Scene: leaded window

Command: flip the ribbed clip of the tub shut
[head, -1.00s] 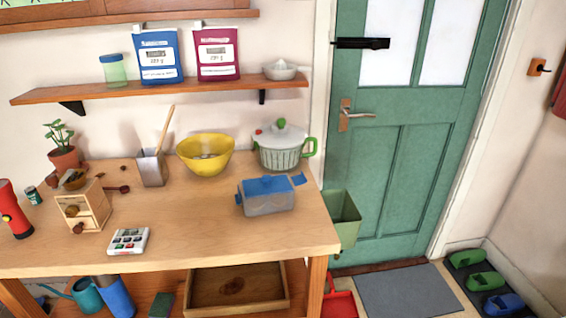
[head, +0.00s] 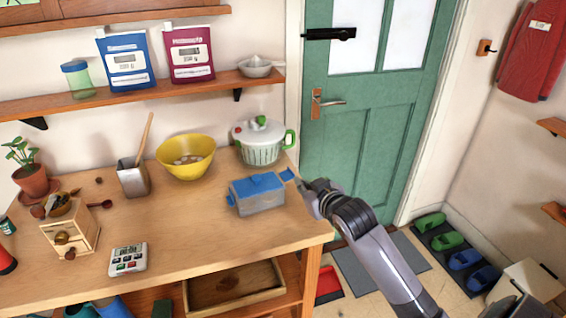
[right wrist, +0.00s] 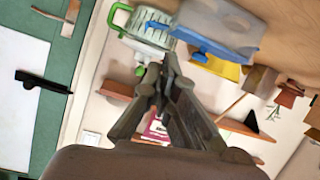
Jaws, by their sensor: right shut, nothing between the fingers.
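The tub (head: 258,201) is a grey translucent box with a blue lid (head: 256,183), standing on the wooden table. A blue clip (head: 287,175) sticks outward from its right end, open. Another blue clip (head: 230,200) hangs against the left end. I cannot make out ribs on either. My right gripper (head: 303,188) is just right of the tub, near the outstretched clip, and partly hidden by its own wrist. In the right wrist view its fingers (right wrist: 161,72) are shut and empty, with the tub (right wrist: 215,20) beyond them. My left gripper is out of view.
A white pot (head: 261,147) with green handles stands behind the tub, and a yellow bowl (head: 186,160) is to its left. The table in front of the tub is clear.

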